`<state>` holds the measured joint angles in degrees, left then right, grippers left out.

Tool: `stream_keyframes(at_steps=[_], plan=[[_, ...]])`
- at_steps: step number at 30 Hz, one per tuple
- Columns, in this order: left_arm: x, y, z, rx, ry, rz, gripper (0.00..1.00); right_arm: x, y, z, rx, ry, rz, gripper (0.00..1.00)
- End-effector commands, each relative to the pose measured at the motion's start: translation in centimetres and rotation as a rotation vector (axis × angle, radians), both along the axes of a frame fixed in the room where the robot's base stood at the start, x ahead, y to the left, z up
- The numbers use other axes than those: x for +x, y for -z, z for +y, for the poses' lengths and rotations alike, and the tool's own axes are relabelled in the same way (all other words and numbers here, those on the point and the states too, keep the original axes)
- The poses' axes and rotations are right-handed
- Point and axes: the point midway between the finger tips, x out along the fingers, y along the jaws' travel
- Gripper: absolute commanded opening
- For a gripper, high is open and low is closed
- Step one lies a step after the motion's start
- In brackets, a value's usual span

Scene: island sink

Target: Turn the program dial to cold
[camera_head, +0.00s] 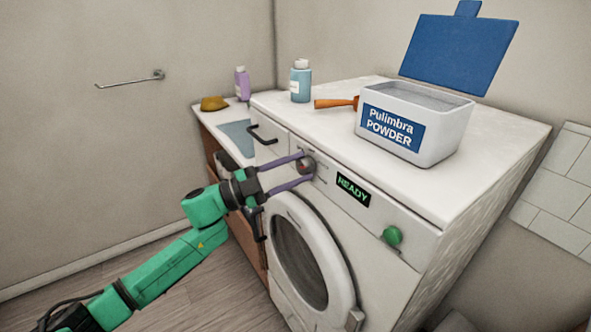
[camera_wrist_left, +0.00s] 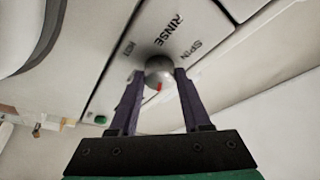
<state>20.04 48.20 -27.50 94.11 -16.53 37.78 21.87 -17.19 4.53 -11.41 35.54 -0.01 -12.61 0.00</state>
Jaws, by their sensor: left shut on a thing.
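The washing machine (camera_head: 395,225) stands with its front facing left and towards me. Its program dial (camera_wrist_left: 160,68) is a round grey knob with a red mark, which lies on the side of the knob towards my gripper in the left wrist view. The labels HOT, RINSE and SPIN show around the dial; no cold label is readable. My left gripper (camera_head: 307,166) reaches the dial from the left, with one purple finger on each side of it. In the left wrist view the gripper (camera_wrist_left: 160,72) is shut on the knob. My right gripper is out of view.
A READY display (camera_head: 353,191) and a green knob (camera_head: 392,236) are on the front panel. The round door (camera_head: 340,262) is below. On top stand an open powder box (camera_head: 440,150), an orange-handled tool (camera_head: 333,103) and a blue bottle (camera_head: 300,82). A drawer handle (camera_head: 262,135) is near the gripper.

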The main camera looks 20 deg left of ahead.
Motion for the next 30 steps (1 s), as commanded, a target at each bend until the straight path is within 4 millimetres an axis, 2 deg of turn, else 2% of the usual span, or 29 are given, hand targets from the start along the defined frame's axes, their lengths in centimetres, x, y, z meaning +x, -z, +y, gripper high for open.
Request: stream_keyframes(at_steps=[2, 3, 4, 5, 17, 20, 24, 30], plan=[[0.0, 0.1, 0.0, 0.001, -0.001, 0.002, 0.00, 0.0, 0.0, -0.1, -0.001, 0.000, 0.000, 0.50], [0.0, 0.1, 0.0, 0.001, -0.001, 0.002, 0.63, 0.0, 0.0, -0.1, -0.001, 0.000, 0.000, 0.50], [0.0, 0.1, 0.0, 0.001, -0.001, 0.002, 0.74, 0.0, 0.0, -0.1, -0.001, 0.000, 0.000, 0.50], [0.0, 0.1, 0.0, 0.001, 0.000, 0.003, 0.78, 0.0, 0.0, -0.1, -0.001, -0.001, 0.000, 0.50], [-0.4, 0.5, 0.6, 0.001, -0.001, 0.003, 0.78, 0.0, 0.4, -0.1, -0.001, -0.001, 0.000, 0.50], [-1.2, 1.1, 1.9, 0.001, -0.002, 0.005, 0.78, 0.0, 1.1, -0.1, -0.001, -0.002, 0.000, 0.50], [-3.2, 2.4, 4.9, 0.005, -0.001, 0.007, 0.78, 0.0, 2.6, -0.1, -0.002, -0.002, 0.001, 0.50], [-6.0, 3.5, 9.2, 0.003, -0.002, 0.007, 0.78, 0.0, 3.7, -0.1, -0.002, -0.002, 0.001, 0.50]])
